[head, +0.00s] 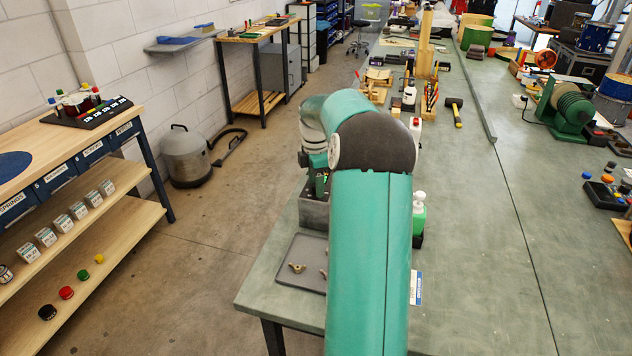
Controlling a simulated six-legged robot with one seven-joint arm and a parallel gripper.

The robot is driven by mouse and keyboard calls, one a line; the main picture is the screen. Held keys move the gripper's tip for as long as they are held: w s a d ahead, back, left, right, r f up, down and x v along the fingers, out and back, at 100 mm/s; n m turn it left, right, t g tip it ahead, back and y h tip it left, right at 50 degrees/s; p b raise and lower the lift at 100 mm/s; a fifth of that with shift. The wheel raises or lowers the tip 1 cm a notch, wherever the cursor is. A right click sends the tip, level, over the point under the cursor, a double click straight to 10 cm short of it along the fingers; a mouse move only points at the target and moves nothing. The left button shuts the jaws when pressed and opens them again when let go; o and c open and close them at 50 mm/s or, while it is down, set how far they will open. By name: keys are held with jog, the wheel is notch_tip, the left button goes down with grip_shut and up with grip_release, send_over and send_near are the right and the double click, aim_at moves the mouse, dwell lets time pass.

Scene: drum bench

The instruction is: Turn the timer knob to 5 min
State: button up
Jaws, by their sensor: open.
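No timer or timer knob can be made out in the head view. My teal arm rises from the bottom centre, bends at a dark joint and folds down on the left over the near end of the green bench (462,300). It covers much of that end. My gripper's fingers do not show; they seem hidden behind the arm. A grey open box (313,213) stands on the bench just below the folded wrist part, with dark and green bits above it that I cannot identify.
A green bottle (419,215) stands right of my arm. A mallet (455,110) and a green machine (566,108) are farther back.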

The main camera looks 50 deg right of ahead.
jog(key=c, duration=1)
jog(key=shift+m, duration=0.3)
jog(key=m, duration=0.9)
jog(key=shift+d+m, duration=0.1)
jog(key=shift+m, duration=0.2)
jog(key=m, duration=0.3)
jog(key=shift+r+m+t, duration=0.1)
jog(key=shift+m+t, duration=0.3)
jog(key=m, duration=0.3)
jog(key=shift+m, duration=0.3)
jog(key=m, duration=0.6)
jog(key=shift+s+m, duration=0.1)
jog(key=shift+m, duration=0.2)
jog(key=shift+d, duration=0.1)
